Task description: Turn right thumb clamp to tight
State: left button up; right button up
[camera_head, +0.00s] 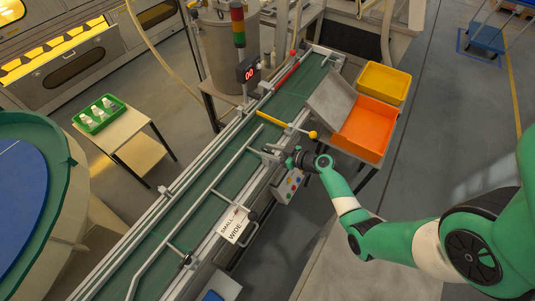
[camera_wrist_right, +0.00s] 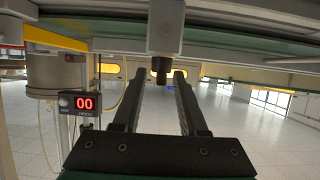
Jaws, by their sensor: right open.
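My right gripper (camera_head: 274,151) is at the near edge of the green conveyor (camera_head: 206,185), its fingers pointing at the rail side. In the right wrist view the gripper (camera_wrist_right: 158,77) is open, with two dark fingers apart. A dark round knob (camera_wrist_right: 161,70), likely the thumb clamp, hangs under a grey block (camera_wrist_right: 165,25). It appears between the fingertips; I cannot tell whether they touch it. In the head view this spot is mostly covered by the gripper. Another dark knob (camera_head: 187,259) sits farther along the guide rail. My left gripper is out of view.
A "SMALL / WIDE" sign (camera_head: 234,225) hangs on the conveyor's near side. A yellow bar with a ball end (camera_head: 312,134) crosses the belt above my gripper. An orange bin (camera_head: 366,146) and a yellow bin (camera_head: 402,76) stand to the right. A red display (camera_wrist_right: 87,101) reads 00.

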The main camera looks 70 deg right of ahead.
jog(key=shift+w+f, duration=0.2)
jog(key=shift+w, duration=0.15)
grip_shut()
